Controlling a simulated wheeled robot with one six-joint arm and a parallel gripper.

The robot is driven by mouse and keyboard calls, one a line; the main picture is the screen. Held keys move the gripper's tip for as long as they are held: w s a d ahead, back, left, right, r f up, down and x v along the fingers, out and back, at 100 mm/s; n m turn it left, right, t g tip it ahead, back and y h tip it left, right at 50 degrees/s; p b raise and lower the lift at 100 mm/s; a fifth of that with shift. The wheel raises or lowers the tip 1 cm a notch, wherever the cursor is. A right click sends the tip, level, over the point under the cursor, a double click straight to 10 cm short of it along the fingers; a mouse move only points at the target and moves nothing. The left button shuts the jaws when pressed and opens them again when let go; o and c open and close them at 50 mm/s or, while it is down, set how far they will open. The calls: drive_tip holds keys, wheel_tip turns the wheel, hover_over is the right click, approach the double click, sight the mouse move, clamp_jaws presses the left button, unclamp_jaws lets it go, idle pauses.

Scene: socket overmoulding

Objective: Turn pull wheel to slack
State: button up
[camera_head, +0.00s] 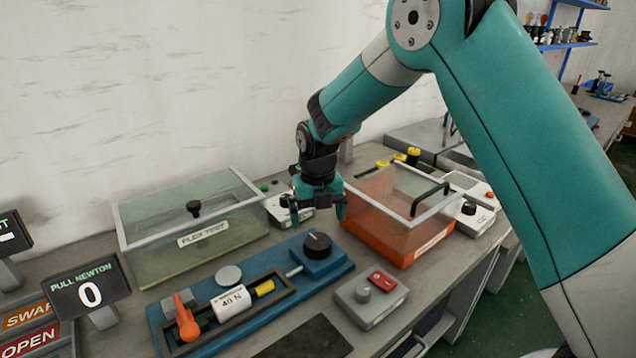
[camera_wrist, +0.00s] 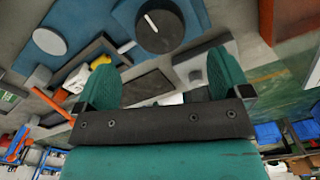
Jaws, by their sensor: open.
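The pull wheel is a dark round knob (camera_head: 317,245) with a pale pointer line, on a blue block at the right end of the blue pull fixture (camera_head: 335,273). In the wrist view the knob (camera_wrist: 160,25) lies at the top, beyond my fingertips. My gripper (camera_head: 318,210) is open and empty, above and slightly behind the knob, apart from it. Its two green fingers (camera_wrist: 160,75) are spread in the wrist view. A cylinder marked 40 N (camera_head: 231,303) lies in the fixture's frame, with an orange lever (camera_head: 186,318) at the left. The PULL NEWTON display (camera_head: 90,294) reads 0.
A clear-lidded FLEX TEST box (camera_head: 190,228) stands at the left, an orange clear-walled box (camera_head: 400,225) at the right. A grey switch box with a red rocker (camera_head: 371,299) stands in front of the knob. OPEN and SWAP signs (camera_head: 30,330) are at the lower left.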

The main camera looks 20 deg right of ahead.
sight(318, 241)
wheel_tip(318, 241, up, 10)
idle(0.3)
drive_tip(key=shift+f, duration=0.1)
drive_tip(key=s+a+r+m+y, duration=0.2)
drive_tip(key=s+m, duration=1.2)
drive_tip(key=s, duration=0.1)
drive_tip(key=s+a+r+m+y, duration=0.2)
drive_tip(key=s+r+m, duration=0.1)
drive_tip(key=s+m, duration=1.1)
drive_tip(key=shift+s+a, duration=0.35)
drive_tip(key=shift+s, duration=0.7)
